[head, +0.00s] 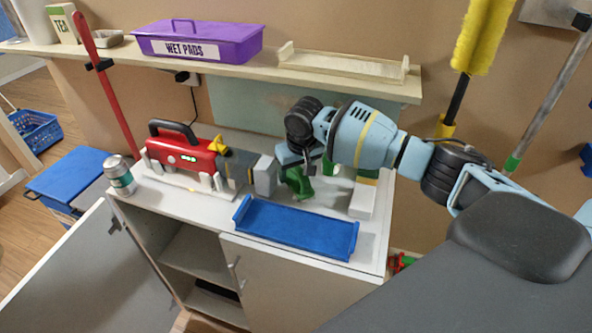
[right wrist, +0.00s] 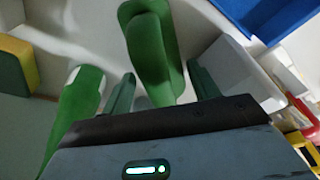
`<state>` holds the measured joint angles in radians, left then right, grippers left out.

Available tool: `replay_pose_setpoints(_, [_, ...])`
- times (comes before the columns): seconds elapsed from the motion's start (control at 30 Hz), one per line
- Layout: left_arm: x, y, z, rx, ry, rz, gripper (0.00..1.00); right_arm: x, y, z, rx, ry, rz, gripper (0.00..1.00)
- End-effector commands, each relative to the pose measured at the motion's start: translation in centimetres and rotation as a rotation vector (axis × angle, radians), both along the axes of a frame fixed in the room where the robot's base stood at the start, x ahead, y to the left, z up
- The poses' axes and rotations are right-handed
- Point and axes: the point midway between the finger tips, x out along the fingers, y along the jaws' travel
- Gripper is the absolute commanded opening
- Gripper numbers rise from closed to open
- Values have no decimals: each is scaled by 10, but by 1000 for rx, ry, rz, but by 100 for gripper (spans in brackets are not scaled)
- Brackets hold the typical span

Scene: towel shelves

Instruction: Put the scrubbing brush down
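A green, rounded object (head: 298,183), which looks like the scrubbing brush, is on the worktop under my right gripper (head: 308,170). In the right wrist view the green object (right wrist: 152,50) lies between the two fingers of my right gripper (right wrist: 163,90). The fingers stand apart, with a visible gap on the right side of the object, so it does not look clasped. The underside and bristles are hidden. A second green piece with a pale tip (right wrist: 82,95) is left of the fingers. My left gripper is out of view.
An empty blue tray (head: 297,228) lies at the worktop's front edge. A red device (head: 182,155) and a can (head: 120,176) are to the left. A white block (head: 362,200) is close on the right. A shelf (head: 235,68) with a purple box (head: 200,40) is above.

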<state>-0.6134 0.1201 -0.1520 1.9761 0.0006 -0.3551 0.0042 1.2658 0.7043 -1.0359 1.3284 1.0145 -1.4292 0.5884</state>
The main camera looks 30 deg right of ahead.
Motion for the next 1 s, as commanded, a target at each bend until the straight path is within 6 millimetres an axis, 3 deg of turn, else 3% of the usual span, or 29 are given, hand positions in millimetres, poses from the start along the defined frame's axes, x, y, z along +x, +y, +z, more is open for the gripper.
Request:
replay_pose_setpoints(0.27, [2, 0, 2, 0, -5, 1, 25, -2, 0, 12, 1, -2, 0, 60])
replay_pose_setpoints(0.7, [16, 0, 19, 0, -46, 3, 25, -20, 1, 93, 1, -5, 0, 60])
replay_pose_setpoints(1.0, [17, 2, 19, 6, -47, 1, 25, -26, 2, 119, 0, 0, -1, 60])
